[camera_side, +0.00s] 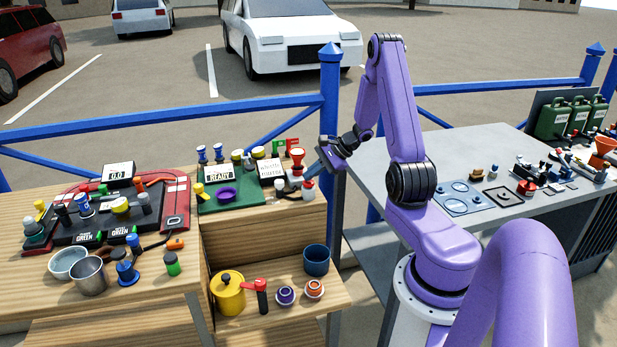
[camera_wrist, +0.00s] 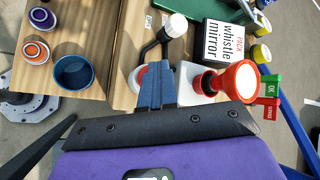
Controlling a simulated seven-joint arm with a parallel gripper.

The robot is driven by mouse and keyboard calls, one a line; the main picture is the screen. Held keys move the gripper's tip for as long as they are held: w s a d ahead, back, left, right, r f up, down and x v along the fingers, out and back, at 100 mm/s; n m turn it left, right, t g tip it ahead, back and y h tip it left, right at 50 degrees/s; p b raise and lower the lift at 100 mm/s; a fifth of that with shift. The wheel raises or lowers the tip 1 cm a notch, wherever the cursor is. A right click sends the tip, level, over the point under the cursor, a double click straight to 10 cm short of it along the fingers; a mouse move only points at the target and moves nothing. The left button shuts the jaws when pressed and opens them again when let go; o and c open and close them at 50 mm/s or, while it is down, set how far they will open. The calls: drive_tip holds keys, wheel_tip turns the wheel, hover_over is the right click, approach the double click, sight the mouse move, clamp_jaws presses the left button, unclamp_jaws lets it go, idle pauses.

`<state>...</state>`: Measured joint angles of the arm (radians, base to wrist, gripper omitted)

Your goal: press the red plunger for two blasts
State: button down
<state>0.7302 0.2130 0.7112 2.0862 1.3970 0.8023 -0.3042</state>
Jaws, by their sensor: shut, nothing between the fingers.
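My gripper (camera_side: 324,152) is shut and empty, raised beside the right end of the green board. In the wrist view its fingers (camera_wrist: 153,72) are together. A red-and-white round part (camera_wrist: 137,78) shows partly behind the fingers; I cannot tell whether it is the plunger or whether they touch it. Right of the fingers is a red flared horn with a white face (camera_wrist: 237,80) on a white body. In the side view the red-and-white horn (camera_side: 296,156) stands left of my gripper, with a red-topped white piece (camera_side: 308,188) below it.
A white "PACK whistle mirror" card (camera_wrist: 226,43) and a white-knobbed black piece (camera_wrist: 173,26) are close by. Red and green lettered tags (camera_wrist: 268,98) stand beyond the horn. A blue cup (camera_side: 316,260) and yellow pot (camera_side: 227,293) sit on the lower shelf. A blue railing post (camera_side: 330,100) rises behind.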

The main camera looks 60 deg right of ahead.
drive_tip(key=shift+r, duration=1.6)
drive_tip(key=shift+r, duration=0.1)
drive_tip(key=shift+r, duration=2.4)
wheel_tip(320, 180, up, 4)
drive_tip(key=shift+f, duration=0.1)
idle(0.4)
hover_over(312, 182)
drive_tip(key=shift+f, duration=4.4)
